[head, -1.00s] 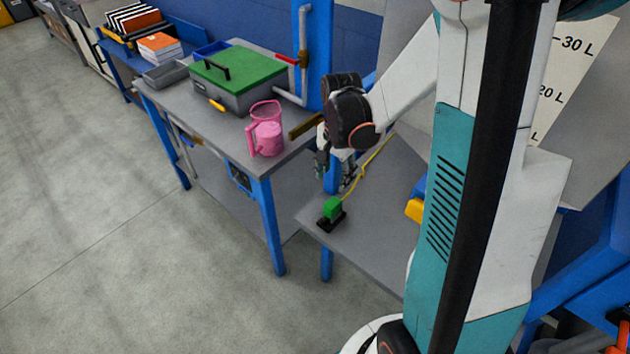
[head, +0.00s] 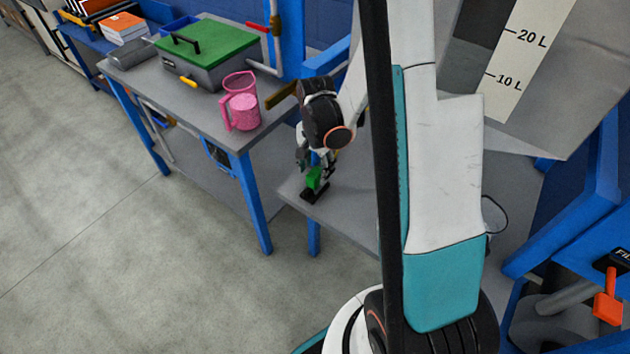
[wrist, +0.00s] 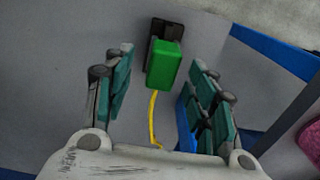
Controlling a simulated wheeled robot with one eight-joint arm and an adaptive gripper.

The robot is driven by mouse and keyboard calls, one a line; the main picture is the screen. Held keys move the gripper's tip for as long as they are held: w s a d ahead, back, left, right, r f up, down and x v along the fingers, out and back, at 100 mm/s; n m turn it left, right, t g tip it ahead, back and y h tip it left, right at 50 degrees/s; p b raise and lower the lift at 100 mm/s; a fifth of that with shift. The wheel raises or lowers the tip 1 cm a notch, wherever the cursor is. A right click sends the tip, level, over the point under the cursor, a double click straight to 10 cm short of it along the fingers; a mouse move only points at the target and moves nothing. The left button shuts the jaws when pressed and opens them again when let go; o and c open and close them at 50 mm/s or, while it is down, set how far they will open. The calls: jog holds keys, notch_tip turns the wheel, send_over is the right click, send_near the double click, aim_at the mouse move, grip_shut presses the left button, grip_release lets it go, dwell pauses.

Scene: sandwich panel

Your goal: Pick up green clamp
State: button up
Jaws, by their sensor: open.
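The green clamp (head: 314,178) is a small green block on a black base, near the front left corner of the lower grey table. In the wrist view the green clamp (wrist: 164,65) lies ahead, between the lines of the two fingers and a little beyond their tips, with a yellow cord running from it towards my palm. My gripper (head: 316,166) is right above and beside the clamp in the head view. In the wrist view my gripper (wrist: 163,75) has its fingers wide apart with nothing held between them. Whether a finger touches the clamp cannot be told.
The grey table (head: 350,222) holding the clamp is partly hidden by my arm. A higher bench (head: 190,106) at left carries a pink jug (head: 243,112) and a grey box with a green lid (head: 210,52). Open floor (head: 120,260) lies at front left.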

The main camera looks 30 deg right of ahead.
aim_at(315, 173)
jog(key=f, duration=0.1)
jog(key=f+b, duration=0.1)
jog(key=f, duration=0.2)
jog(key=shift+w, duration=0.25)
jog(key=shift+r, duration=0.1)
jog(key=shift+c, duration=0.6)
grip_shut()
jog(key=shift+r, duration=0.1)
notch_tip(315, 173, up, 20)
jog(key=p, duration=0.7)
